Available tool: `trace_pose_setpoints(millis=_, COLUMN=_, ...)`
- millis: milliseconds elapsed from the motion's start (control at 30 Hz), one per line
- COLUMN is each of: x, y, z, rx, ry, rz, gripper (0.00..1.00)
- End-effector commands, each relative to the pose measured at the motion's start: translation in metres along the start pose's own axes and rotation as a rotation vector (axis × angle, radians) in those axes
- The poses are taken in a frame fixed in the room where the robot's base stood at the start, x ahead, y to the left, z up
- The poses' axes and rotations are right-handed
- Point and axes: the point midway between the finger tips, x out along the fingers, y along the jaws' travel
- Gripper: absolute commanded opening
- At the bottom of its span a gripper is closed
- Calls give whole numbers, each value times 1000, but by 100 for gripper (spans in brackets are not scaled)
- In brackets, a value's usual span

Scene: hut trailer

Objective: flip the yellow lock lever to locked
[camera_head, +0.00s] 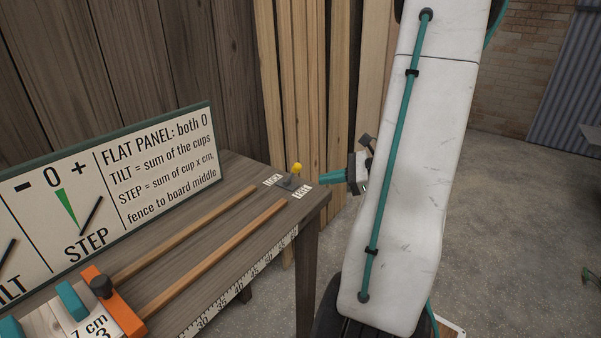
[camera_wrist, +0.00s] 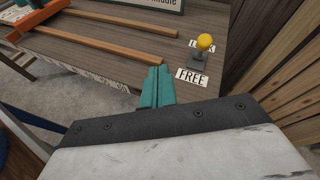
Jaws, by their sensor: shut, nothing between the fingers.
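The lock lever has a yellow knob (camera_head: 296,168) on a short grey stem and base, near the right end of the wooden bench. It stands between a LOCK label (camera_head: 272,180) and a FREE label (camera_head: 302,192). In the wrist view the yellow knob (camera_wrist: 205,41) partly covers the LOCK label, and the FREE label (camera_wrist: 192,76) lies nearer to me. I cannot tell which way the lever leans. My gripper (camera_head: 323,177) has teal fingers and is shut and empty, right of the lever and apart from it. The fingers (camera_wrist: 159,70) also show in the wrist view.
The wooden bench (camera_head: 235,185) carries two orange-brown rails, an orange fence (camera_head: 115,302) and a sign panel (camera_head: 160,165). A ruler (camera_head: 240,282) runs along its front edge. Upright planks (camera_head: 300,80) stand behind. The floor at right is open.

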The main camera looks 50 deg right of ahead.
Motion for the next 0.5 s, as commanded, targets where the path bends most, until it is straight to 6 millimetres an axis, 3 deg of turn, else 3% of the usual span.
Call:
trace_pose_setpoints(millis=33, x=-16, y=-9, z=-20, rx=68, ry=-15, rz=-75, gripper=0)
trace_pose_setpoints(millis=100, x=-32, y=-19, z=-37, rx=129, ry=-31, rz=-152, gripper=0)
trace_pose_setpoints(millis=200, x=-46, y=-27, z=-52, rx=180, ry=-45, rz=-222, gripper=0)
trace_pose_setpoints(millis=500, x=-51, y=-29, z=-58, rx=200, ry=-51, rz=-247, gripper=0)
